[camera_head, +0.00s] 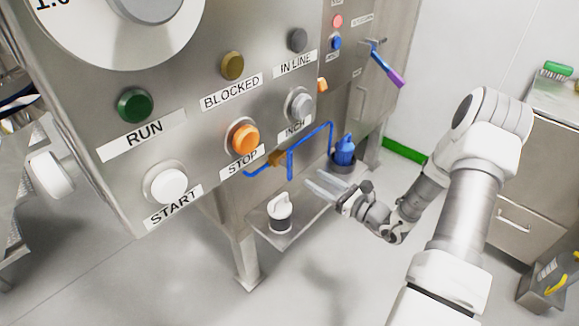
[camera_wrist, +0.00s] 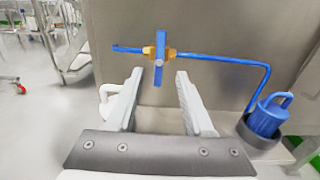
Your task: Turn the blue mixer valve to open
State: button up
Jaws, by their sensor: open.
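The blue mixer valve has a brass-coloured body (camera_wrist: 165,52) and a blue bar handle (camera_wrist: 159,70) on a thin blue pipe (camera_wrist: 215,60) along the steel cabinet. The handle stands upright in the wrist view, crosswise to the pipe. In the head view the valve body (camera_head: 276,158) shows low on the cabinet, with the handle (camera_head: 290,165) beside it. My gripper (camera_wrist: 159,76) is open and empty. Its fingers point at the valve, with the handle between the tips in the picture; it seems a little beyond them. The gripper also shows in the head view (camera_head: 313,179).
A blue container (camera_head: 345,150) sits in a dark holder right of the valve. A white-topped container (camera_head: 280,212) stands on a low steel shelf (camera_head: 265,236) below. The control panel with several buttons hangs close at left. Open floor lies in front.

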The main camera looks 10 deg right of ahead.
aim_at(291, 165)
jog(key=b+x, duration=0.2)
jog(key=x, duration=0.8)
jog(key=shift+w+a, duration=0.25)
jog(key=shift+w, duration=0.05)
grip_shut()
